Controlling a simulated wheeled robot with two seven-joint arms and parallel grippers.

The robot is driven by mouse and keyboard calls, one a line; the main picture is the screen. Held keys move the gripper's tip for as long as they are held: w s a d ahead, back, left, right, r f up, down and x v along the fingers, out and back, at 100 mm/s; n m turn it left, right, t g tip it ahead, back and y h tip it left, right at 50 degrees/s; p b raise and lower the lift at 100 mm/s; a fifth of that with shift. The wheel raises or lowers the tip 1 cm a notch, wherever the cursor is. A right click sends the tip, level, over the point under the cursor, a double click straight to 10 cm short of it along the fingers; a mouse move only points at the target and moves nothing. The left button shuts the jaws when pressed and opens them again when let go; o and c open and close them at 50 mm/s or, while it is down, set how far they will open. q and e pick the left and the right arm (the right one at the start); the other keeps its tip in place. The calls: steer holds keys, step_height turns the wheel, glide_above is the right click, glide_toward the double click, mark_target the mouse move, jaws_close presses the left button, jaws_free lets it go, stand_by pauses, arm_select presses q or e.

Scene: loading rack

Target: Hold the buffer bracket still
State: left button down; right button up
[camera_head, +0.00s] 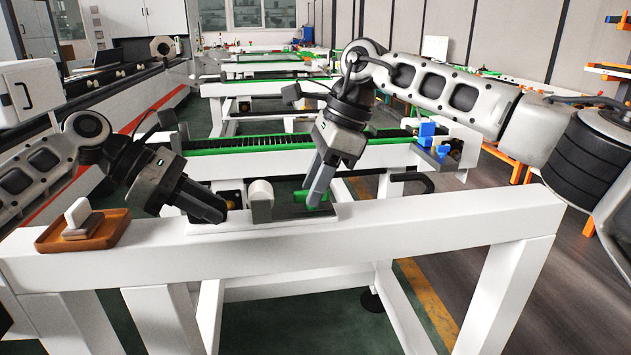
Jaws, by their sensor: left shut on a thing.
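The buffer bracket (261,207) appears to be the grey upright block with a white round top on a white base plate (275,227) on the front beam. My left gripper (218,212) comes in low from the left, its dark fingers just left of the grey block. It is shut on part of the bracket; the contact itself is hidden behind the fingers. My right gripper (318,192) points down just right of the block. A small green part (301,196) shows beside its fingertips. I cannot tell whether those fingers are shut on it.
A brown tray (112,240) with a pale upright block (78,213) stands on the white beam (420,222) at left. Blue parts (427,132) sit on the rack behind at right. A green-edged conveyor (240,148) runs behind the grippers. The beam's right part is clear.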

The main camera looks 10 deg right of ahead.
jaws_close()
steer(key=shift+m, duration=0.3)
steer(key=m, duration=0.1)
steer(key=m+t, duration=0.1)
steer(key=m, duration=0.1)
steer(key=shift+s+m+t+h, duration=0.15)
steer(key=shift+m+t+h, duration=0.15)
steer(key=m, duration=0.2)
steer(key=m+t, duration=0.1)
steer(key=m, duration=0.1)
steer(key=shift+a+m+t+h, duration=0.15)
steer(key=shift+m+t+h, duration=0.15)
steer(key=m, duration=0.2)
steer(key=m+t+h, duration=0.1)
steer(key=m, duration=0.1)
steer(key=shift+s+a+h, duration=0.1)
steer(key=shift+h, duration=0.2)
steer(key=shift+m+h, duration=0.9)
steer(key=shift+m, duration=1.6)
